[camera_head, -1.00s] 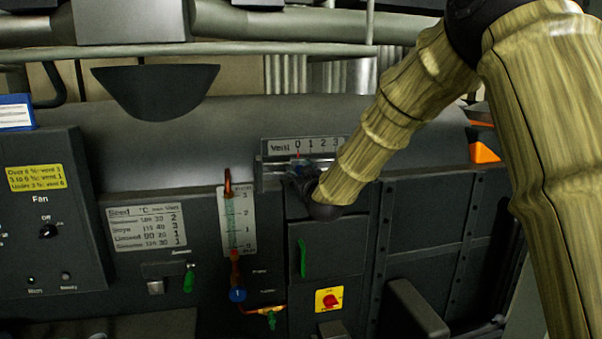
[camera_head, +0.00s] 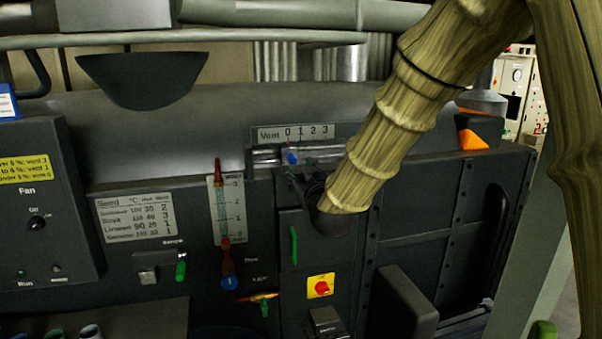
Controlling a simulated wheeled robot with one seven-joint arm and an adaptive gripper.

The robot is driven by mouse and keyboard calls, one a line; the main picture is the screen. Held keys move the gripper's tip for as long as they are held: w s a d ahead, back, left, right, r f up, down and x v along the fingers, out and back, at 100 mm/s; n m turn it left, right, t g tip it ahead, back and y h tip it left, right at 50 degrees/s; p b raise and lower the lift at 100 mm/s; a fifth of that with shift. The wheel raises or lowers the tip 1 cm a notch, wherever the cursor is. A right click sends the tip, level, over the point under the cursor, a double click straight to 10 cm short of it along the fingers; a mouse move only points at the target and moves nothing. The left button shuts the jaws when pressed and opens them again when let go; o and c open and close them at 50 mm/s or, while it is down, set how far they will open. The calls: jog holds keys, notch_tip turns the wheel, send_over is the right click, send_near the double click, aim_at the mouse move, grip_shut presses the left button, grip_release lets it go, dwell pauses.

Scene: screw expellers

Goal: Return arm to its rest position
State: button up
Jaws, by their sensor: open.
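My arm (camera_head: 400,110), in a yellow-brown ribbed cover, comes down from the upper right across the front of the dark machine. My gripper (camera_head: 302,182) is at its lower end, small and dark against the dark panel. It is open, though its fingers are hard to make out. It is just below the vent slide with its blue knob (camera_head: 291,157). The knob shows at the left of the slide, under the 0 on the vent scale (camera_head: 293,134). I see nothing held. I cannot tell whether the fingers touch the slide.
A black hopper (camera_head: 140,78) stands above the machine. A sight gauge (camera_head: 224,212), a green handle (camera_head: 294,245) and a red-on-yellow switch (camera_head: 320,286) are near my gripper. A dark box (camera_head: 400,305) juts out at the lower right. An orange block (camera_head: 472,138) sits at the machine's right end.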

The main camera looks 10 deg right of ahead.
jog(key=shift+f, duration=0.1)
jog(key=s+f+g, duration=0.2)
jog(key=f, duration=0.9)
jog(key=s+f+g, duration=0.2)
jog(key=s+f, duration=0.1)
jog(key=f, duration=0.8)
jog(key=s+d+f+m+g, duration=0.1)
jog(key=s+f+g, duration=0.2)
jog(key=s+f, duration=0.5)
jog(key=s+d+f+m+g, duration=0.15)
jog(key=s+f, duration=0.25)
jog(key=f, duration=0.9)
jog(key=s+f+g, duration=0.3)
jog(key=s+f, duration=0.3)
jog(key=s, duration=0.5)
jog(key=s+d+f+m+g, duration=0.1)
jog(key=s+f+g, duration=0.2)
jog(key=s+f, duration=0.4)
jog(key=s+f+g, duration=0.3)
jog(key=s+f, duration=0.3)
jog(key=s, duration=1.1)
jog(key=shift+d+f, duration=0.2)
jog(key=shift+f, duration=0.05)
jog(key=shift+g+h, duration=0.25)
jog(key=shift+h, duration=0.05)
